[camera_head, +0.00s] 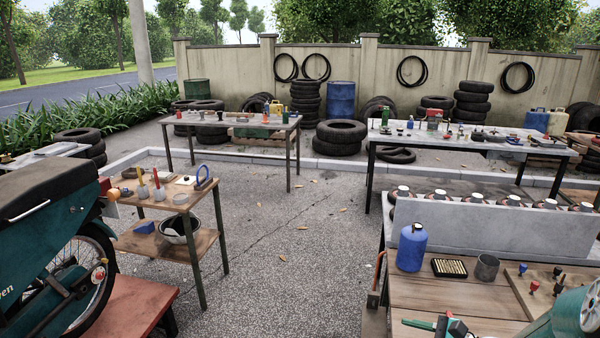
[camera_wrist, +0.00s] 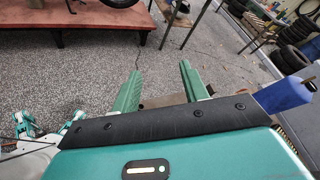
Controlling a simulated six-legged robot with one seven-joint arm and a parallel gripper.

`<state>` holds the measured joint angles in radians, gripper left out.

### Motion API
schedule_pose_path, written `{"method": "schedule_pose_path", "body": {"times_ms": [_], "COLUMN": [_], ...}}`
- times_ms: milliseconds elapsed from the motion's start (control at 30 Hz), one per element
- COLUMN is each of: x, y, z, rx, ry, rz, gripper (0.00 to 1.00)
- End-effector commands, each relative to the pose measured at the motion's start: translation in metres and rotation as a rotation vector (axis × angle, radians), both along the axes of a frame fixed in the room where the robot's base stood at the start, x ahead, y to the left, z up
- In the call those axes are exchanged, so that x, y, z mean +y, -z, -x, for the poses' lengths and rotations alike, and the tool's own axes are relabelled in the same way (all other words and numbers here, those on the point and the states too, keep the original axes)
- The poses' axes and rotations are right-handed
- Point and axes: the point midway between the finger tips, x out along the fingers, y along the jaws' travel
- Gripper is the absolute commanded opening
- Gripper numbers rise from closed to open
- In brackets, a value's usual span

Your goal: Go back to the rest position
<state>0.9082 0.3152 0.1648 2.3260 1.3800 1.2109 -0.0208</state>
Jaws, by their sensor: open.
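In the wrist view my gripper (camera_wrist: 160,82) has two green fingers, set apart with a clear gap and nothing between them. The fingertips point over grey gravel ground and the edge of a wooden surface. In the head view a teal part of my arm (camera_head: 562,318) shows at the bottom right corner, over the near wooden bench (camera_head: 400,290). I cannot tell my fingers there for certain.
A blue canister (camera_head: 411,247), a cartridge tray (camera_head: 449,267) and a grey cup (camera_head: 487,267) stand on the near bench. The blue canister also shows beside my gripper (camera_wrist: 283,95). A motorcycle (camera_head: 50,240) and small wooden cart (camera_head: 150,245) stand left. Gravel between is clear.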

Motion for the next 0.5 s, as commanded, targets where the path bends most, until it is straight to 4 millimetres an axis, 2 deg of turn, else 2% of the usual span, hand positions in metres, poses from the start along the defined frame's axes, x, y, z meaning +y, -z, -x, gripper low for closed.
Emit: {"method": "schedule_pose_path", "body": {"times_ms": [33,200,300,500], "x": [0.022,0.076,0.098,0.123], "y": [-0.01,-0.03,-0.041,-0.064], "z": [0.005,0.034,0.054,0.091], "rx": [-0.004,-0.015,-0.036,-0.116], "ry": [-0.093,-0.384,-0.54,-0.811], "rz": [0.079,0.355,0.523,0.873], "gripper": [0.44,0.44,0.44,0.44]}}
